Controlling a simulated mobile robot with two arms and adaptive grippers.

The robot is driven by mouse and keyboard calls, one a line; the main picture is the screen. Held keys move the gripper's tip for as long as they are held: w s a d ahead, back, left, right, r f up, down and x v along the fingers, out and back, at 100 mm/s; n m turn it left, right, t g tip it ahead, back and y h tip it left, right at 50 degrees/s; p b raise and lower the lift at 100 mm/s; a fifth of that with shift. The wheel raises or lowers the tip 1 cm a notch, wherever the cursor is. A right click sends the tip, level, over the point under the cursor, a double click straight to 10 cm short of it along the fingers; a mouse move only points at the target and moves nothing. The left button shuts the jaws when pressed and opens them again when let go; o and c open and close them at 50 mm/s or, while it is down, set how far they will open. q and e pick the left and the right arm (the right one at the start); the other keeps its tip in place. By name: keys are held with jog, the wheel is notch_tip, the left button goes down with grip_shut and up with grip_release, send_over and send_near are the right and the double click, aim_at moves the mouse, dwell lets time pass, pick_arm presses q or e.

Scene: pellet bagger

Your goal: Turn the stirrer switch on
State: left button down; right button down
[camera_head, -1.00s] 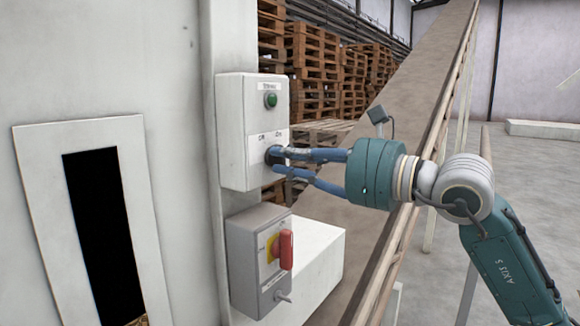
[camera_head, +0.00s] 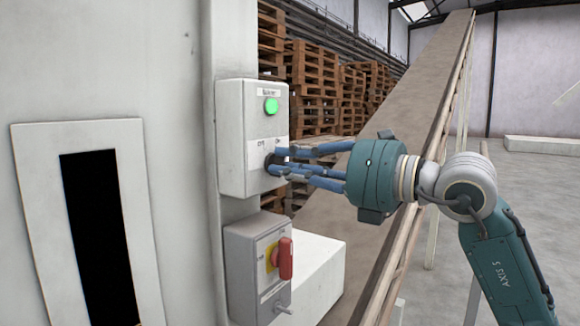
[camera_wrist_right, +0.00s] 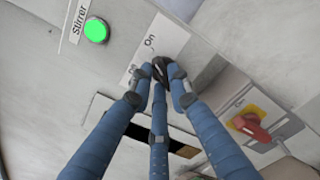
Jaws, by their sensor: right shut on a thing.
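The stirrer switch is a small black rotary knob (camera_wrist_right: 159,72) on a white control box (camera_head: 234,140) fixed to the pale machine wall. Its off/on plate (camera_wrist_right: 157,42) shows above it in the right wrist view. My right gripper (camera_head: 280,163) has its blue fingers closed around the knob, which they partly hide in the head view. The round lamp (camera_head: 271,106) above the switch glows bright green. It also glows in the wrist view (camera_wrist_right: 96,31), next to a "Stirrer" label (camera_wrist_right: 80,19). My left gripper is not in view.
Below is a grey box (camera_head: 240,262) with a red handle (camera_head: 286,258) on a yellow plate and a small lever (camera_head: 283,309). A sloping conveyor (camera_head: 412,110) runs behind my right arm. Pallet stacks (camera_head: 313,70) stand at the back. Open floor lies right.

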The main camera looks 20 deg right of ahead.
jog(key=shift+r, duration=0.15)
dwell(0.3)
jog(key=c, duration=1.6)
grip_release()
jog(key=shift+c, duration=0.2)
jog(key=shift+d, duration=0.1)
jog(key=v, duration=1.1)
jog(key=shift+s+d, duration=0.25)
jog(key=shift+s, duration=0.1)
